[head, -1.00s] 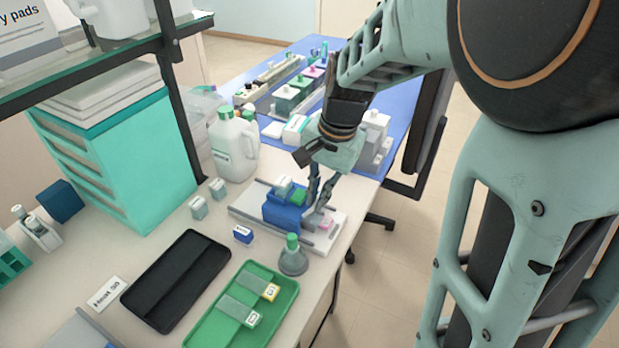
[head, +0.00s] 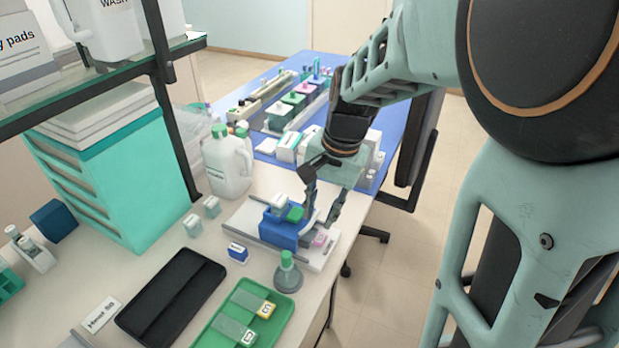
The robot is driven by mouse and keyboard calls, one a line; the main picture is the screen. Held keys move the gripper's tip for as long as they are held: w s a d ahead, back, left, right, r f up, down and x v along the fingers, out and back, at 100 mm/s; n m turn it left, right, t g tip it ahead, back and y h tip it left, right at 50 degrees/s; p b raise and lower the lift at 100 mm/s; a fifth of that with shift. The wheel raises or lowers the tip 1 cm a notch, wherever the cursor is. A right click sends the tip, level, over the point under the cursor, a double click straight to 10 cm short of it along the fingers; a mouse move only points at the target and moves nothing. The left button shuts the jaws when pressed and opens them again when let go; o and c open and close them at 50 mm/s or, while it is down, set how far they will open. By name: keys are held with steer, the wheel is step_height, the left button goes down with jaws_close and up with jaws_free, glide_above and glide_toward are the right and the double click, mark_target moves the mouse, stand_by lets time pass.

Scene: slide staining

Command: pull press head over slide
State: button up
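The press stands near the bench's right edge, on a pale base plate (head: 244,214) with grey rails. Its blue press head (head: 276,231) carries a green block (head: 296,214) and a pale block on top. A small pink piece (head: 320,240), perhaps at the slide, shows just right of the head; the slide itself is hard to make out. My gripper (head: 320,218) points down over the press's right side. Its fingers are spread apart, the left one beside the green block and the right one above the pink piece. I cannot tell whether either finger touches the press.
A green-capped flask (head: 288,274) and a small blue-and-white box (head: 237,252) stand in front of the press. A white jug (head: 227,165) stands behind it. A black tray (head: 170,300) and green tray (head: 211,333) with slides lie nearer. A blue table holds more equipment behind.

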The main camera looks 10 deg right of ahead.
step_height(320, 180, up, 11)
steer(key=s+d+p, duration=0.1)
steer(key=p, duration=0.7)
steer(key=shift+d, duration=0.35)
steer(key=shift+f, duration=0.1)
step_height(320, 180, up, 7)
steer(key=d, duration=0.1)
steer(key=shift+s+r, duration=0.2)
steer(key=shift+s, duration=0.2)
stand_by(0.4)
